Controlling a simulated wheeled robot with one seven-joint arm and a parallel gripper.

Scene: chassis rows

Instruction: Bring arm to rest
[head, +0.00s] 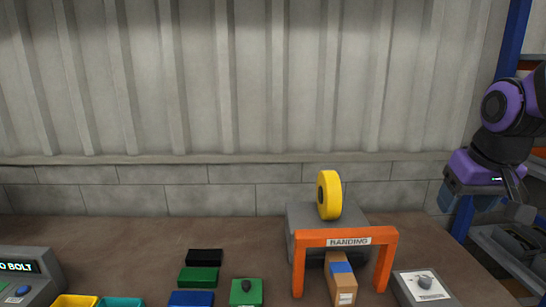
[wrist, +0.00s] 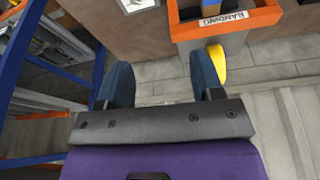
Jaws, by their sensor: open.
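My gripper (wrist: 163,84) is open, with its two dark blue fingers apart and nothing between them in the wrist view. In the head view my purple and black arm hangs at the right edge. My gripper there (head: 470,197) points down, beside the right end of the bench and in front of the blue rack post. It touches nothing that I can see.
The brown bench (head: 240,235) holds an orange banding frame (head: 347,236) with a yellow roll (head: 329,195) and a cardboard box (head: 341,283). A grey plate (head: 422,286) lies right of it. Coloured blocks and bins stand left. A blue rack (wrist: 50,62) is close to my gripper.

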